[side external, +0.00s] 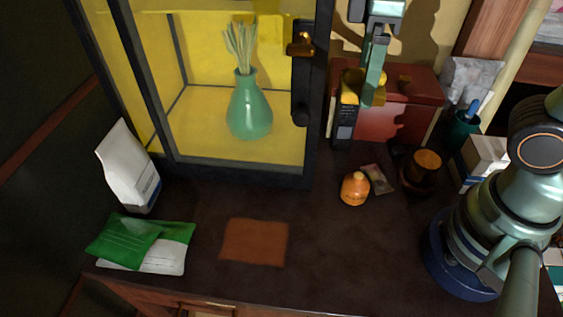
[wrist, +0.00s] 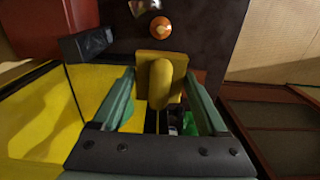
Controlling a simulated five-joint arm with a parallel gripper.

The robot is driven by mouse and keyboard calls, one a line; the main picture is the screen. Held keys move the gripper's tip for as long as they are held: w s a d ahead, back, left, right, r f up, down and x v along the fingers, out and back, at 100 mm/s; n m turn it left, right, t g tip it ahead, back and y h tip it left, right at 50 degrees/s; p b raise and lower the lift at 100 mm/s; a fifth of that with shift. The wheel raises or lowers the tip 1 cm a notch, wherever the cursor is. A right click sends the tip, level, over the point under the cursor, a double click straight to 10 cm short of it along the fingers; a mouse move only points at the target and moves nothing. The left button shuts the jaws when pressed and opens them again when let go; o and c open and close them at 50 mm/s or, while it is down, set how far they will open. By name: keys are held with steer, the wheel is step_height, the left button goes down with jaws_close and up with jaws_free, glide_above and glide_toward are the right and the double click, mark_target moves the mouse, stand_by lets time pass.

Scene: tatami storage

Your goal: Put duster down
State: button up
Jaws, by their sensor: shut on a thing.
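The duster (wrist: 161,84) is yellow, with a rounded grip on a flat block. In the wrist view it sits between the two green fingers of my gripper (wrist: 160,102), which is shut on it. In the side external view my gripper (side external: 373,85) is high at the back, in front of the red box, with yellow parts of the duster (side external: 350,82) showing beside the fingers. The gripper hides part of the duster there. A flat brown patch (side external: 254,242) lies on the dark tabletop (side external: 310,235), well apart from the gripper.
A dark-framed yellow case (side external: 275,75) holds a green vase (side external: 249,108). A red box (side external: 400,110) stands behind. An orange bottle (side external: 354,188) and a brown cup (side external: 424,170) stand on the right. A white bag (side external: 127,165) and green packet (side external: 128,238) are left. The front middle is clear.

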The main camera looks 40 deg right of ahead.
mark_target(335, 254)
steer(key=s+a+f+n, duration=0.5)
steer(key=s+a+f, duration=0.1)
steer(key=s+a, duration=0.35)
steer(key=f, duration=1.3)
steer(key=a+f, duration=0.1)
steer(key=f, duration=0.5)
steer(key=shift+f, duration=0.2)
steer(key=shift+f, duration=0.15)
steer(key=o, duration=1.2)
steer(key=shift+o, duration=0.2)
